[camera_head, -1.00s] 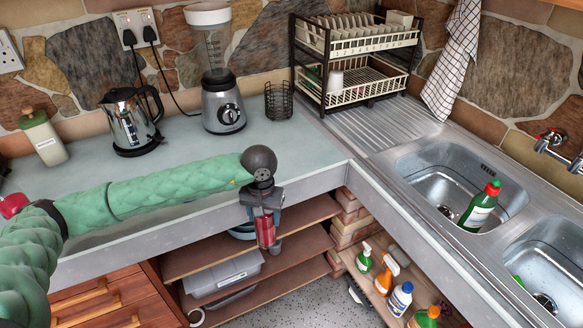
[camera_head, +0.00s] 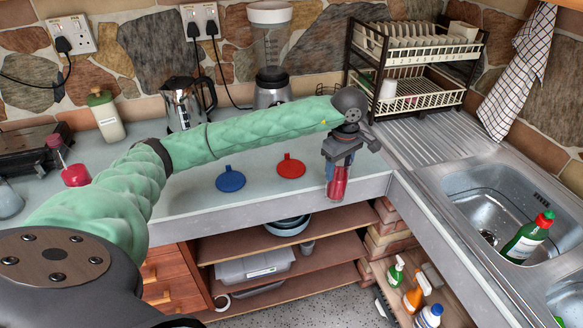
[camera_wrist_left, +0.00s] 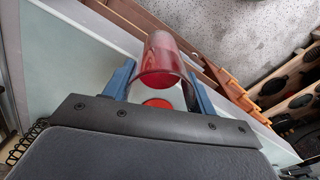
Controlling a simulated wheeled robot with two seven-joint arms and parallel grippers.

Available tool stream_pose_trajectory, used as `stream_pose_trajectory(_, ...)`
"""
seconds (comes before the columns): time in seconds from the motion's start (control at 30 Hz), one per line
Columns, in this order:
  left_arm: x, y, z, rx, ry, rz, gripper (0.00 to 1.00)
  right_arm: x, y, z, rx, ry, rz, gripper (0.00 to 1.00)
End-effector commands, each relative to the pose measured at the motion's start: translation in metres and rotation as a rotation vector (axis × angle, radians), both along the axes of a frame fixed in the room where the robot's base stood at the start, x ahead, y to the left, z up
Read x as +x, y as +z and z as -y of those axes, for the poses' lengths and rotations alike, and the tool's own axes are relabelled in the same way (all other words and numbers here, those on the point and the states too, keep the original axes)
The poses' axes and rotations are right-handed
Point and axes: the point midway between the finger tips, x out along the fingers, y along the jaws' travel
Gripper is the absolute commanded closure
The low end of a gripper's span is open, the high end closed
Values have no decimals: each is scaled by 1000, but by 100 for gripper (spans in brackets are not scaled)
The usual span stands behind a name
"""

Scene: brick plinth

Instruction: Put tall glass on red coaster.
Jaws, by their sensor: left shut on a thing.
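The tall glass (camera_head: 337,187) is red and see-through. My left gripper (camera_head: 339,160) is shut on it and holds it roughly upright over the front edge of the counter, right of the coasters. The glass also shows between the blue fingers in the left wrist view (camera_wrist_left: 164,58). The red coaster (camera_head: 291,166) lies flat and bare on the counter, left of the gripper and a little farther back. Whether the glass base touches anything is unclear. My right gripper is out of view.
A blue coaster (camera_head: 231,180) lies left of the red one. A kettle (camera_head: 186,103), blender (camera_head: 271,60) and dish rack (camera_head: 415,65) stand behind. A bottle with red contents (camera_head: 70,165) is at left. The sink (camera_head: 490,205) is at right. Counter around the coasters is clear.

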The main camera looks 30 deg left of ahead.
Motion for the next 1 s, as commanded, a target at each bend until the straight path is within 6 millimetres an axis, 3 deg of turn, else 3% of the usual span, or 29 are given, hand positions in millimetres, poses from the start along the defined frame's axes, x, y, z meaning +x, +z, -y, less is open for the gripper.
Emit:
stream_pose_trajectory(0.7,36,104,-50,-21,976,13,100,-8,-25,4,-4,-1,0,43)
stream_pose_trajectory(1.0,41,125,-61,-26,1179,10,100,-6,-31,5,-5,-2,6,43)
